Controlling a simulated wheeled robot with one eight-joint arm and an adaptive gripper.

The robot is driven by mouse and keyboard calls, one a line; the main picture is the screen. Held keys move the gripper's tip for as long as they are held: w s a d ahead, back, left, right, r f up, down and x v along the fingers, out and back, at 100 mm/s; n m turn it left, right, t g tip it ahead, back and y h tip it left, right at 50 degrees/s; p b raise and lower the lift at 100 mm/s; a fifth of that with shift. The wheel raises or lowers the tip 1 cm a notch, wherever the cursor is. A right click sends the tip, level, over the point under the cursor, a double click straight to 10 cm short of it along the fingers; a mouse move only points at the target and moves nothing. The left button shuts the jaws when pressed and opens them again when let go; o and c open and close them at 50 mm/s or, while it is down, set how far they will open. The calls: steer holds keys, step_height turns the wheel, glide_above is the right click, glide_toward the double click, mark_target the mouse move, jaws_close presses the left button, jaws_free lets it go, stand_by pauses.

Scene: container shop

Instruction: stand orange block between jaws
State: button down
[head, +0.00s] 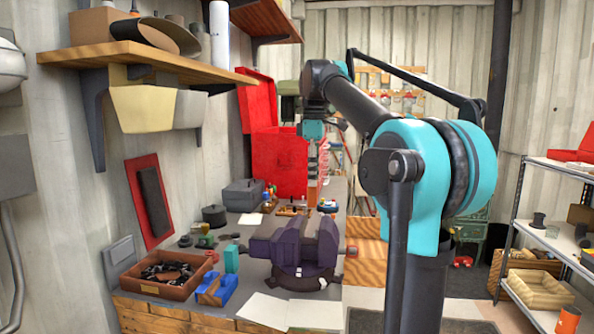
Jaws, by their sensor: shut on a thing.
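A dark purple bench vise (300,245) stands on the workbench. Its jaws are near the top, and I cannot make out the gap between them from here. My gripper (313,148) hangs above and behind the vise in the picture, small and partly blurred against the red cabinet. It is shut on a narrow orange block (312,188), which hangs upright below it. The block is apart from the vise in the picture. How far its lower end is above the bench is hard to tell.
A brown tray of dark parts (140,287), a teal block (231,259) and a blue-and-wood item (216,290) sit left of the vise. Open white pages (265,310) lie in front. A red cabinet (275,165) stands behind. A wooden shelf (140,57) overhangs the left side.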

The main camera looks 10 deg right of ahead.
mark_target(312, 190)
steer(key=shift+w+a, duration=0.15)
steer(key=shift+w, duration=0.05)
steer(key=shift+f, duration=2.05)
step_height(312, 190, down, 7)
steer(key=shift+r, duration=0.15)
stand_by(3.8)
steer(key=c, duration=1.1)
jaws_free()
steer(key=shift+r, duration=3)
